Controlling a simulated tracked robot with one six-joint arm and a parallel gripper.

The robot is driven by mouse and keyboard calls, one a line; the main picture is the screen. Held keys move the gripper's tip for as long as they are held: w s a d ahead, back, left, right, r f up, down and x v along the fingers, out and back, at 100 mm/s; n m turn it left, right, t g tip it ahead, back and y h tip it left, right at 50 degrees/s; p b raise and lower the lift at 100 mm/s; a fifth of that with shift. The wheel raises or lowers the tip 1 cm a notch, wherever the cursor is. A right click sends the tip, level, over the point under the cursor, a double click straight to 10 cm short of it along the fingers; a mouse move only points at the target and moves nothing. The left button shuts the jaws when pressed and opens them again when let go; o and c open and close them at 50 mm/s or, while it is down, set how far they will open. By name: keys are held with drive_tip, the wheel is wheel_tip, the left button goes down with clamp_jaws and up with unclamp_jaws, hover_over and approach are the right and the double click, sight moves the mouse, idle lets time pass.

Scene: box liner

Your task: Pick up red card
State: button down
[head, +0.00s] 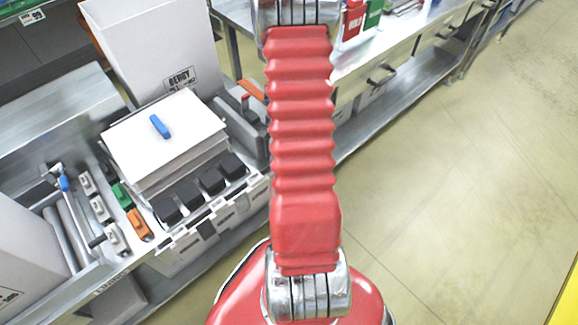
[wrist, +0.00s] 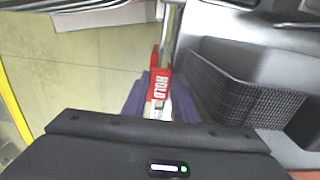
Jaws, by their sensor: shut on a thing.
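In the wrist view a red card (wrist: 160,86) with white "HOLD" lettering stands between the dark purple fingers of my gripper (wrist: 161,95). My gripper is shut on it, and the card's lower part is partly hidden by the gripper body. In the head view a red card (head: 352,20) with white lettering shows at the top, right of my red arm. I cannot tell whether it is the same card. My gripper is out of the head view.
A green card (head: 373,14) is right of the red one in the head view, by a metal bench with drawers (head: 400,50). A black mesh holder (wrist: 245,90) is right of my gripper in the wrist view. Open floor (head: 470,170) lies at the right.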

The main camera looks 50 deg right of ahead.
drive_tip(key=shift+s+r, duration=0.15)
drive_tip(key=shift+r, duration=0.2)
wheel_tip(320, 180, up, 6)
drive_tip(key=shift+r, duration=0.2)
drive_tip(key=s+a, duration=0.2)
drive_tip(key=s, duration=0.7)
drive_tip(key=s+a, duration=0.2)
drive_tip(key=s, duration=0.8)
drive_tip(key=shift+a, duration=0.15)
